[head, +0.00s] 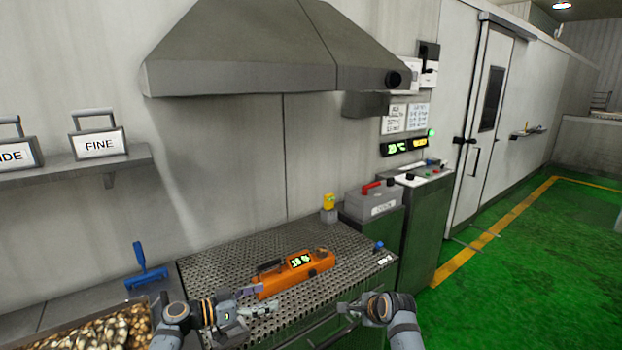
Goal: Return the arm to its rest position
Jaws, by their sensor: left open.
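My left arm comes in at the bottom left. Its gripper (261,299) is open and empty, over the front left part of a perforated metal table (225,270). An orange device (295,272) with a dark handle and a lit green display lies on that table, just beyond the left fingertips. From this angle I cannot tell whether a fingertip touches it. My right gripper (346,308) is low at the table's front edge, its arm coming from the bottom right. Its fingers are small and I cannot tell whether they are open or shut.
A bin of mixed pieces (115,330) stands at the lower left, with a blue scraper-like tool (145,270) behind it. A yellow-topped item (328,205) stands at the table's back. A grey box with a red handle (373,200) sits on the cabinet. A hood (240,60) hangs above.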

